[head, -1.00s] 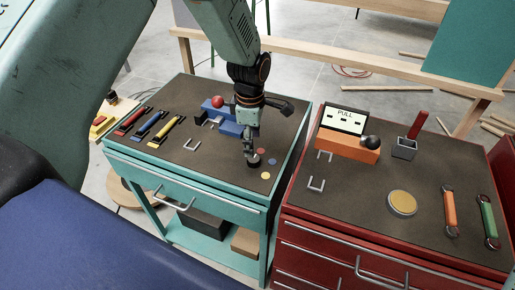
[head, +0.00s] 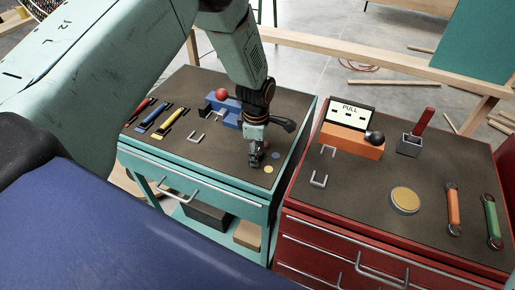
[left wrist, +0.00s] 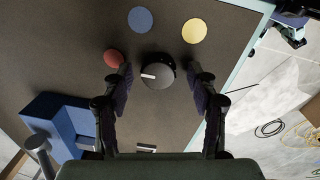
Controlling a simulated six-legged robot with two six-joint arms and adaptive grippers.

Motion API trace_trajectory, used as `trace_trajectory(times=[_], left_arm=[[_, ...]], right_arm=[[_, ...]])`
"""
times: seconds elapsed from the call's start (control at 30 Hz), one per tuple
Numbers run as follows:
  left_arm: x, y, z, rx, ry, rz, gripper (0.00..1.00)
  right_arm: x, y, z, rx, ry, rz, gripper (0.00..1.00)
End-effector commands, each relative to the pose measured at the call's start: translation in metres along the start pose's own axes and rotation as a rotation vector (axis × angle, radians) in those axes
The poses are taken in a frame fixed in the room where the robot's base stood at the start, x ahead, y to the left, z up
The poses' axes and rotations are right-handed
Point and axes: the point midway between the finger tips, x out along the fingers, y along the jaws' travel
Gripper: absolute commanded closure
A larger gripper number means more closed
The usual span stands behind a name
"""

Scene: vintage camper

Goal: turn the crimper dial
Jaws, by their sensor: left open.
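The dial (left wrist: 158,71) is a round black knob with a white mark on its left side in the left wrist view. Red (left wrist: 113,58), blue (left wrist: 140,19) and yellow (left wrist: 194,30) discs lie around it on the dark top. My left gripper (left wrist: 160,80) is open, with one finger on each side of the dial; I cannot tell whether they touch it. In the head view the left gripper (head: 255,160) is low over the teal cart's top and mostly hides the dial. The blue crimper body (head: 229,112) with a red ball (head: 221,94) stands behind it.
The teal cart (head: 190,180) carries red, blue and yellow tools (head: 155,120) at left. A red cabinet (head: 385,245) at right holds an orange block (head: 350,140) with a PULL sign (head: 347,115), a round yellow-topped tin (head: 405,199) and wrenches (head: 453,208).

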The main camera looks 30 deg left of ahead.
Motion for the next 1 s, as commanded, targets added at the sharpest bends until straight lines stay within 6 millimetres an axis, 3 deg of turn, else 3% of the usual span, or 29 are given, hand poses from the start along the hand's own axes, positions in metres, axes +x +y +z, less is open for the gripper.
trace_trajectory(times=[0.13,0.77,1.0], left_arm=[[-0.0001,0.0009,0.0004,0.000,0.000,0.000,0.41],[-0.0005,0.0014,0.0001,0.000,0.000,-0.001,0.95],[-0.0008,0.0014,-0.0001,0.018,-0.001,-0.001,0.96]], right_arm=[[0.0000,0.0000,-0.0001,0.000,0.000,0.000,0.60],[-0.0001,0.0000,-0.0002,0.000,0.000,0.000,0.60],[-0.0004,0.0000,-0.0002,0.000,0.000,0.000,0.60]])
